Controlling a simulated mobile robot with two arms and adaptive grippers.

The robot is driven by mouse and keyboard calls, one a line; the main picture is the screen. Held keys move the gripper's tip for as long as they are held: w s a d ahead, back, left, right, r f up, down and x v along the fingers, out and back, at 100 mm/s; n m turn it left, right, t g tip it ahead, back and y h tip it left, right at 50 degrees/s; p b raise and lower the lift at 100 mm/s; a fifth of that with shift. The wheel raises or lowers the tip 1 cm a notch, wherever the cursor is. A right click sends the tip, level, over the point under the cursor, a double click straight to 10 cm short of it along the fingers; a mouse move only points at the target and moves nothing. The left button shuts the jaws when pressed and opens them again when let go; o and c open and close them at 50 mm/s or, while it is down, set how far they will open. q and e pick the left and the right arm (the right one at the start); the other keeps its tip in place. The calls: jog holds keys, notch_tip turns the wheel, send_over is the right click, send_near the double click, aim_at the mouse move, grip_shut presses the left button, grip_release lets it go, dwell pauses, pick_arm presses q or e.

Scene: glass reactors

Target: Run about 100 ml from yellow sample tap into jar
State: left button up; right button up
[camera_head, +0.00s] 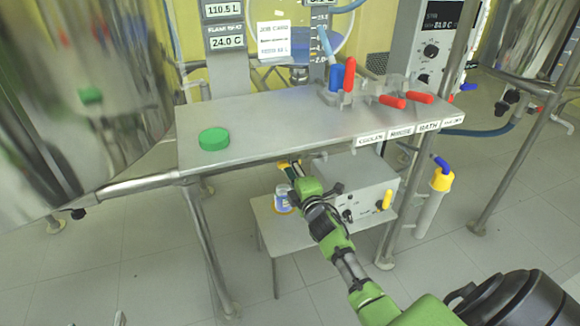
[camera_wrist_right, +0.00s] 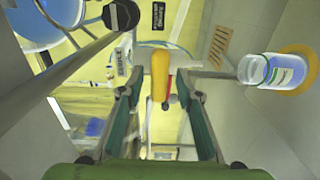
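The yellow tap handle (camera_wrist_right: 160,75) shows in the right wrist view, between the two fingers of my right gripper (camera_wrist_right: 157,92), with clear gaps on both sides. In the head view my right gripper (camera_head: 291,170) reaches under the front edge of the bench and is open. The clear jar (camera_head: 282,199) with a blue and white label stands on a low grey stand, below and slightly left of the gripper. In the wrist view the jar (camera_wrist_right: 275,71) is at the right, over a yellow disc. The tap's outlet is hard to make out. My left gripper is out of view.
A green lid (camera_head: 213,139) lies on the grey bench (camera_head: 255,118). Red and blue valve handles (camera_head: 348,74) stand at its back right. A grey box (camera_head: 355,185) with a yellow knob sits on the low stand (camera_head: 268,228). A large steel vessel fills the left.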

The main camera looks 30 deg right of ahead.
jog(key=v, duration=1.2)
dwell(0.3)
